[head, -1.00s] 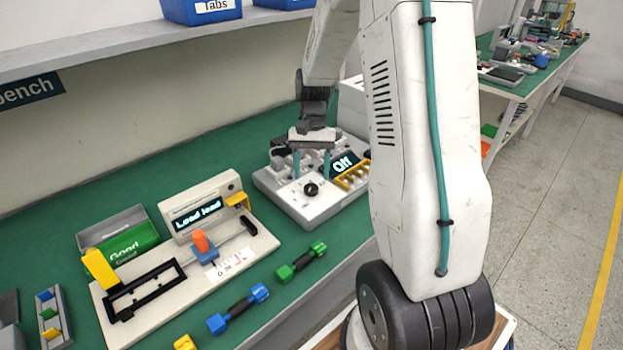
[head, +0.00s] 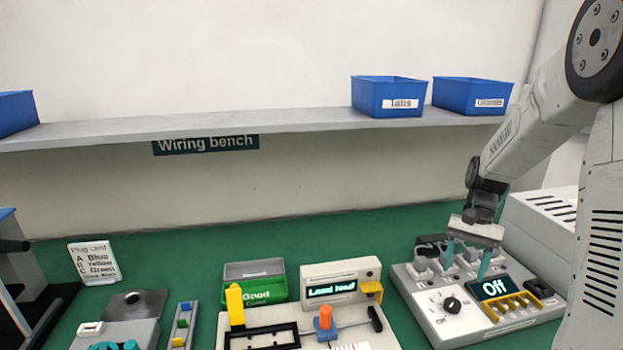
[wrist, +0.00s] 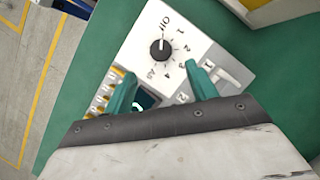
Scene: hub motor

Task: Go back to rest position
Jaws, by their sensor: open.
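My gripper (head: 466,256) hangs above the grey control box (head: 424,322) at the right of the bench in the head view. Its two teal fingers are apart and nothing is between them. The box has a black rotary knob (head: 452,305) and a small display (head: 493,288) that reads "Off". In the wrist view the knob (wrist: 161,49) lies beyond the open fingers (wrist: 157,82), apart from them. A dial scale with "Off" and numbers surrounds it.
A load tester (head: 341,286) reading "Load lead" stands left of the box. A green "Good" bin (head: 265,289), a plug card (head: 94,263) and a small coloured rack (head: 182,325) are further left. A shelf (head: 300,128) with blue bins (head: 389,96) runs above the bench.

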